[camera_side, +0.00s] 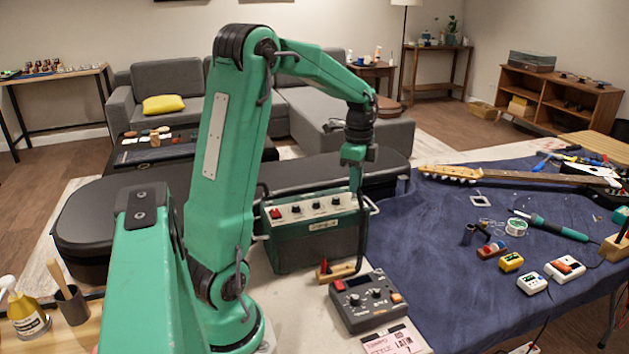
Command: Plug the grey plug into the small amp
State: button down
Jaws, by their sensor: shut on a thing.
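My gripper (356,176) is above the amp's right end, pointing down, shut on what looks like the grey plug. The plug itself is too small and hidden by the jaws to make out. A dark cable (361,235) hangs below the gripper, passing the amp's right side. I cannot tell whether the plug touches the amp.
A dark grey box with knobs (368,302) and a small wooden block (336,271) sit in front of the amp. Right, a blue cloth (432,265) carries a guitar neck (510,176), a soldering iron (551,227) and small coloured boxes. A black case (90,240) lies behind.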

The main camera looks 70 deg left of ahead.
jog(key=shift+f, duration=0.15)
jog(key=c, duration=0.9)
grip_release()
jog(key=shift+r, duration=3.05)
